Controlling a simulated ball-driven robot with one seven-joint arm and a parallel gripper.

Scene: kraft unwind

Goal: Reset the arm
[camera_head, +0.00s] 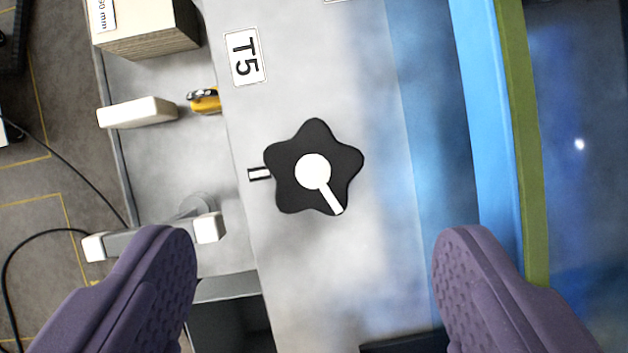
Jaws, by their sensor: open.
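My gripper (316,250) is open, with its two purple padded fingers wide apart at the lower left and lower right. Nothing is between the fingertips. A black star-shaped knob (291,187) with a white centre and a white pointer sits on a grey panel ahead of the fingers, apart from them. The pointer slants down to the right. A small black-and-white mark (259,174) lies at the knob's left. A label reading T5 (245,56) is on the panel above it.
A blue beam (489,130) and a green strip (521,130) run along the right. On the left are a wooden block (150,38), a white block (138,113), a yellow tool (207,102) and a white-ended bar (125,243). Black cables (60,157) cross the floor.

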